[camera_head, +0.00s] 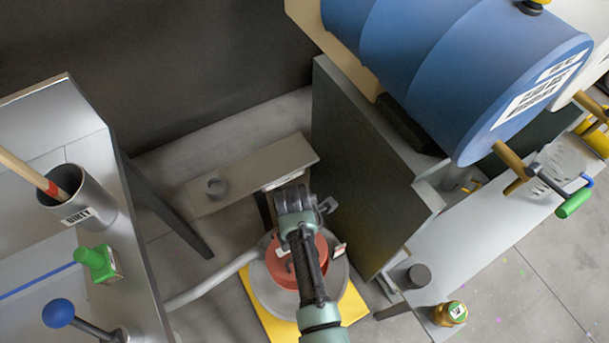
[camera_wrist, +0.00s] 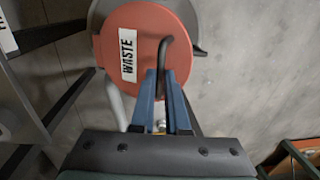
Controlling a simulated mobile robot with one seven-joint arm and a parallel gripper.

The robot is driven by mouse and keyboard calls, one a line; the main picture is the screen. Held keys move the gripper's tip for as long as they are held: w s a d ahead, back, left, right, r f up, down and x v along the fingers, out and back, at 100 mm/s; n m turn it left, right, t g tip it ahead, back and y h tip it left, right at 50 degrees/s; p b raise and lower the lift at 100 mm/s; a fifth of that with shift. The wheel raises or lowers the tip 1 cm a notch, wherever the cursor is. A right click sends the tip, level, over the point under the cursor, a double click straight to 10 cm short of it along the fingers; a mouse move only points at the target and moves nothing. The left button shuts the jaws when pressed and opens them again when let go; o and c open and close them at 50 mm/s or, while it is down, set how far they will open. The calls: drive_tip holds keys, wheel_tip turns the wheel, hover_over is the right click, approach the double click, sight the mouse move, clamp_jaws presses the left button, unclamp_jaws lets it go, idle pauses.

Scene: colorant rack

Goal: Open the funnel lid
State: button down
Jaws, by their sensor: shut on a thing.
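The funnel lid is a round red disc with a white WASTE label; it shows in the wrist view (camera_wrist: 112,40) and partly in the head view (camera_head: 283,266), behind my arm. A dark bent handle (camera_wrist: 163,45) stands on its right side in the wrist view. My gripper (camera_wrist: 166,78) is shut on this handle, its blue fingers on either side. The grey funnel (camera_head: 268,290) shows around and under the lid, its rim also beyond the lid in the wrist view. I cannot tell whether the lid is lifted off the rim. My fingertips are hidden in the head view.
A yellow base (camera_head: 353,306) lies under the funnel. A dark panel (camera_head: 365,175) and a large blue drum (camera_head: 440,60) stand to the right. A bench with a DIRTY cup (camera_head: 85,205) is at left. A grey shelf (camera_head: 255,172) lies beyond the funnel.

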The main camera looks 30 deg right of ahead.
drive_tip(key=shift+w+r, duration=0.7)
drive_tip(key=shift+w, duration=0.35)
drive_tip(key=shift+w+a+r, duration=0.1)
drive_tip(key=shift+w+r, duration=0.05)
drive_tip(key=shift+w, duration=0.35)
drive_tip(key=shift+w+a+r, duration=0.1)
drive_tip(key=shift+w+r, duration=0.05)
drive_tip(key=shift+w, duration=0.3)
drive_tip(key=c, duration=0.9)
unclamp_jaws()
drive_tip(key=shift+d+p, duration=0.1)
drive_tip(key=shift+p, duration=0.2)
drive_tip(key=shift+r, duration=0.1)
wheel_tip(320, 180, up, 13)
drive_tip(key=w+p, duration=0.1)
drive_tip(key=p, duration=0.1)
